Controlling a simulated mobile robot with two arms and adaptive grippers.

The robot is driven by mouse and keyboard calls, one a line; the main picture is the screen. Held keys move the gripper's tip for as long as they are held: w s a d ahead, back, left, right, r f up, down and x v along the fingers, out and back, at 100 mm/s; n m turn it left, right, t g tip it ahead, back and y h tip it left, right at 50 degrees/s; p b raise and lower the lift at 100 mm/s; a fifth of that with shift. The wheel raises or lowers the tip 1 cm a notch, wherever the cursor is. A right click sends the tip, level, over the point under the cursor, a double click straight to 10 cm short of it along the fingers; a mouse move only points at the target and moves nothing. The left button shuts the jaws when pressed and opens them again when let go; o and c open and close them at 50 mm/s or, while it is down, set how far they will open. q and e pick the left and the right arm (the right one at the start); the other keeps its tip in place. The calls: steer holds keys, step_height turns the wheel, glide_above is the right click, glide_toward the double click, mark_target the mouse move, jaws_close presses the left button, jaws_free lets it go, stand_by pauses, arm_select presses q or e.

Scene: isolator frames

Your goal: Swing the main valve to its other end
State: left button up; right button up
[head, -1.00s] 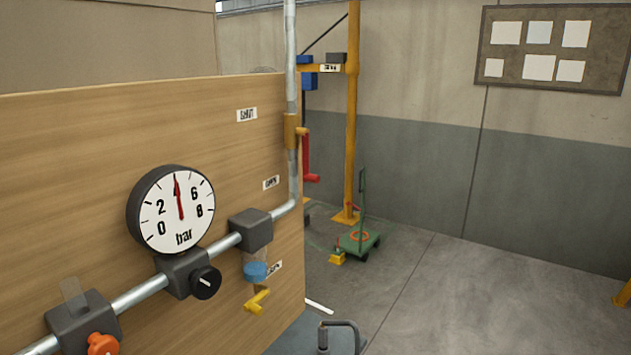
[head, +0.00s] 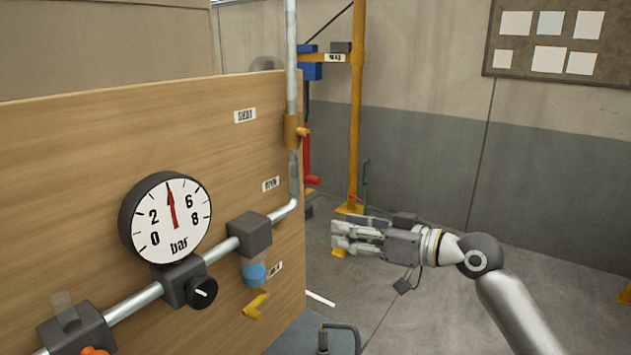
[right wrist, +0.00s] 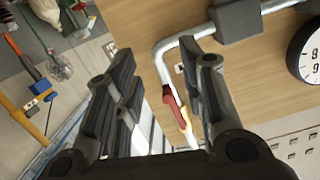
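The main valve is a brass body (head: 291,131) on the vertical grey pipe at the right edge of the wooden panel. Its red lever (head: 307,160) hangs down, with a red grip at its lower end. In the right wrist view the red lever (right wrist: 173,108) shows beyond the fingers, apart from them. Two labels, seemingly SHUT (head: 245,116) above and OPEN (head: 270,184) below, are on the panel. My right gripper (head: 336,236) is open and empty, right of and below the lever; its fingers (right wrist: 162,65) are spread in the wrist view. My left gripper is not in view.
A pressure gauge (head: 166,218) reads near 4 bar. Below it are a black knob (head: 202,292), a blue knob (head: 255,275) and a yellow lever (head: 256,306). A yellow post (head: 356,110) stands behind.

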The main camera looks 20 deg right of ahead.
steer(key=t+y, duration=0.1)
glide_toward(322, 181)
steer(key=p+x, duration=0.5)
steer(key=x, duration=0.5)
steer(key=shift+w+a, duration=0.15)
steer(key=shift+w, duration=0.1)
steer(key=shift+w+a+f, duration=0.25)
steer(key=shift+w+a, duration=0.1)
steer(key=shift+w, duration=0.1)
